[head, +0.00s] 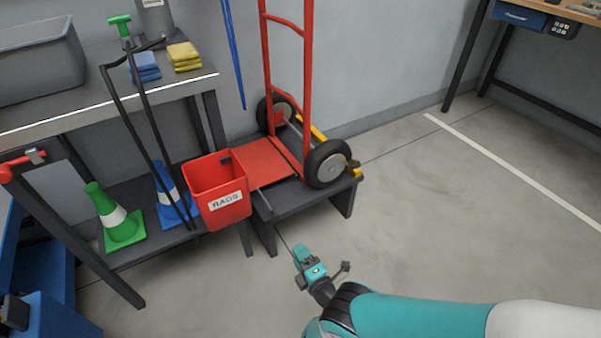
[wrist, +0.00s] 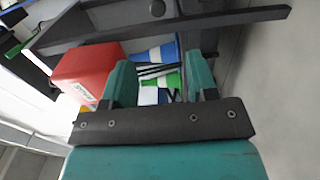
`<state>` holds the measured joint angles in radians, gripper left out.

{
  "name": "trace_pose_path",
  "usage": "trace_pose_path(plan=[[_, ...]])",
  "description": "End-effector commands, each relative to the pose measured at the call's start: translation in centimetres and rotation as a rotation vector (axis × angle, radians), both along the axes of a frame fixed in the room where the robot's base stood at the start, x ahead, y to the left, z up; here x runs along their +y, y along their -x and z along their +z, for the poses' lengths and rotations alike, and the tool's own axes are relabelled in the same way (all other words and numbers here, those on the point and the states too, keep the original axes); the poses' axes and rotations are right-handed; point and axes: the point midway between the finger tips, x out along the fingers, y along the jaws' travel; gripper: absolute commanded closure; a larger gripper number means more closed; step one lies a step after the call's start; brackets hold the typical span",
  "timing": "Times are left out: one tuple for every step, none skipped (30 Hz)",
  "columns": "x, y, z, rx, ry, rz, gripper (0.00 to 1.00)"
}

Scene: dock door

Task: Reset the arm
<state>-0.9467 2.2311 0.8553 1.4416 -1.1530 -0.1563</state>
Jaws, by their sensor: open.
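My gripper (head: 304,260) is teal and black, at the end of my teal and white arm, low in the middle of the head view. It is held in front of the low dark platform and to the lower right of the red bin. In the wrist view my gripper (wrist: 160,88) shows two teal fingers set apart, with nothing between them that I can see held. The red bin (head: 220,205), marked with a white label, appears left of the fingers in the wrist view (wrist: 85,62).
A red hand truck (head: 308,90) stands on the low dark platform (head: 308,202). Blue (head: 174,197) and green (head: 118,222) cones stand on the lower shelf of the grey bench (head: 130,92). A workbench (head: 575,8) is at the far right. The floor at right is clear.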

Motion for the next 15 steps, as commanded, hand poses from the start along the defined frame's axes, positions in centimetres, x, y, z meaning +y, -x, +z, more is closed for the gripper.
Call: trace_pose_path(plan=[[0.0, 0.0, 0.0, 0.000, 0.000, 0.000, 0.47], [0.0, 0.0, 0.0, 0.000, 0.000, 0.000, 0.47], [0.0, -0.1, 0.1, 0.001, -0.002, -0.002, 0.47], [0.1, -0.3, 0.2, 0.003, -0.006, -0.007, 0.47], [0.2, -0.6, 0.5, 0.007, -0.014, -0.016, 0.47], [0.3, -1.4, 1.0, 0.017, -0.030, -0.036, 0.47], [0.5, -2.1, 1.6, 0.028, -0.046, -0.057, 0.47], [0.6, -3.0, 2.2, 0.043, -0.065, -0.082, 0.47], [0.8, -4.5, 3.3, 0.068, -0.099, -0.125, 0.47], [0.9, -5.8, 4.2, 0.090, -0.129, -0.164, 0.47], [0.9, -7.0, 5.2, 0.117, -0.159, -0.204, 0.47], [0.8, -8.8, 6.7, 0.158, -0.203, -0.263, 0.47], [0.7, -10.0, 7.8, 0.190, -0.237, -0.306, 0.47], [0.5, -11.2, 8.9, 0.224, -0.271, -0.350, 0.47], [0.2, -12.5, 10.4, 0.271, -0.314, -0.406, 0.47]])
